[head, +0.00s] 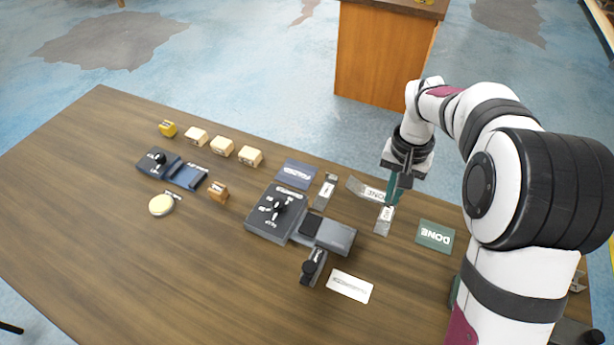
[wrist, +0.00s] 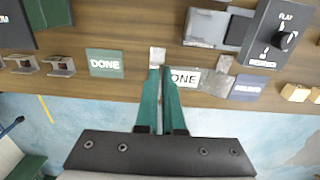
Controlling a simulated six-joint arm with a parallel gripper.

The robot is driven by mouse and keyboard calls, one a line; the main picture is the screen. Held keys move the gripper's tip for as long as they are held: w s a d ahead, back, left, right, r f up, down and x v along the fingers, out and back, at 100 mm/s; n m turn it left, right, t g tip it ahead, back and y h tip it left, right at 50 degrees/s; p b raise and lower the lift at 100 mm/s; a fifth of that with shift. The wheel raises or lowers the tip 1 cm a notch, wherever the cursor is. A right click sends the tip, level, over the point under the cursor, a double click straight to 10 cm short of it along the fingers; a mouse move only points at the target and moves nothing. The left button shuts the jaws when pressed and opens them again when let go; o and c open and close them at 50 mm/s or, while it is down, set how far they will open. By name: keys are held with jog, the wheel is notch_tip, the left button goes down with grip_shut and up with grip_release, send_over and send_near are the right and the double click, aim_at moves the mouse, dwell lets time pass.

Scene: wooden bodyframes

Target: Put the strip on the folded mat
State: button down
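My gripper (head: 391,200) points down at the far end of a pale grey strip (head: 384,221) with a small label. In the wrist view its green fingers (wrist: 160,72) are close together with a thin gap, and the strip's end (wrist: 157,57) shows just beyond their tips. I cannot tell whether they clasp it. A blue-violet mat (head: 297,173) with small lettering lies near the table's far edge; it shows at right in the wrist view (wrist: 249,88). Its lettering is too small to read surely. A green mat (head: 435,236) marked DONE lies right of the strip.
A white DONE label (head: 374,193) and a grey metal piece (head: 355,186) lie left of my fingers. Another grey strip (head: 326,188) lies beside the blue mat. A dark machine (head: 277,212) with a knob, a white card (head: 349,286) and several small blocks (head: 222,147) occupy the table. The front left is clear.

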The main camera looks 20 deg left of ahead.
jog(key=w+a+f, duration=0.2)
jog(key=w+a, duration=0.4)
jog(key=a, duration=0.4)
send_over(306, 189)
jog(key=f, duration=0.7)
jog(key=shift+d+f, duration=0.1)
jog(key=shift+d, duration=0.2)
jog(key=shift+s+a+f, duration=0.1)
jog(key=shift+a+f, duration=0.1)
jog(key=shift+f, duration=1.85)
jog(key=c, duration=1)
grip_release()
jog(key=shift+f, duration=0.15)
jog(key=shift+c, duration=0.2)
